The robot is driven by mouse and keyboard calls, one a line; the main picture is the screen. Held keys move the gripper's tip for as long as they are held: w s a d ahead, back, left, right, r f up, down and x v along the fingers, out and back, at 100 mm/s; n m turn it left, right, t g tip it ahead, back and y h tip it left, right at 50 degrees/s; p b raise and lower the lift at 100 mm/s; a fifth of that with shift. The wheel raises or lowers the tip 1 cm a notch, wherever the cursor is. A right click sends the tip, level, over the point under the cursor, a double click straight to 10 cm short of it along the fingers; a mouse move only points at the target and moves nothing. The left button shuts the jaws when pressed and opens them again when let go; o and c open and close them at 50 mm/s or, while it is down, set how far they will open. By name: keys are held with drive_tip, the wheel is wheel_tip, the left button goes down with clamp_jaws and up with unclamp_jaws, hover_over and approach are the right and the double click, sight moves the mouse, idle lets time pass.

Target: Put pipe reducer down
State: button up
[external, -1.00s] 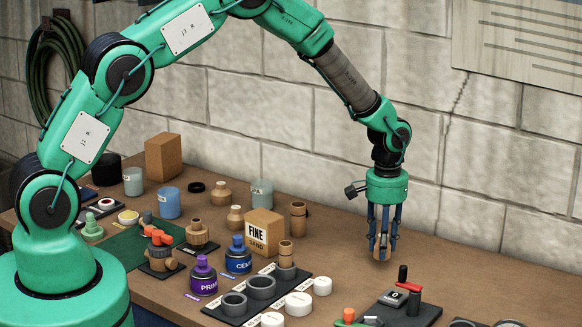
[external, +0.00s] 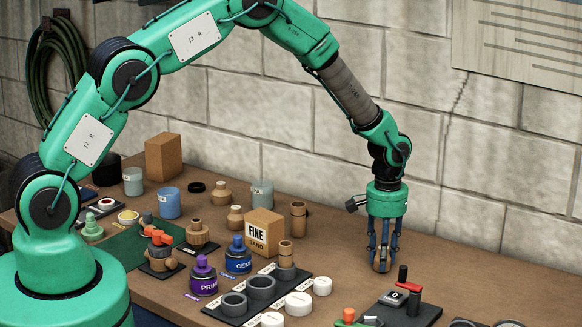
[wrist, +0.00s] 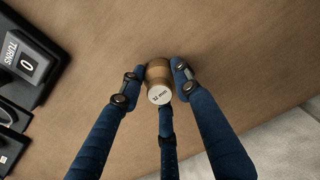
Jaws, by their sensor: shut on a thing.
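The pipe reducer (wrist: 158,72) is a small tan-brown piece with a pale round end face marked in mm. In the wrist view it sits between my blue fingers. My gripper (external: 382,262) is shut on it and points straight down, low at the brown bench top. In the external view the reducer (external: 381,266) shows only partly between the fingers. Its lower end is at or very near the bench; I cannot tell whether it touches.
A dark counter block (external: 400,307) with a red-topped lever stands front right of my gripper; it also shows at the left in the wrist view (wrist: 25,62). A tray of grey rings (external: 262,303), white caps and a sand box (external: 264,232) stand left. The bench around the reducer is bare.

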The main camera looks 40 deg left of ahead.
drive_tip(key=shift+f, duration=0.15)
drive_tip(key=o, duration=1.2)
wheel_tip(320, 180, up, 12)
drive_tip(key=shift+r, duration=0.2)
idle(0.4)
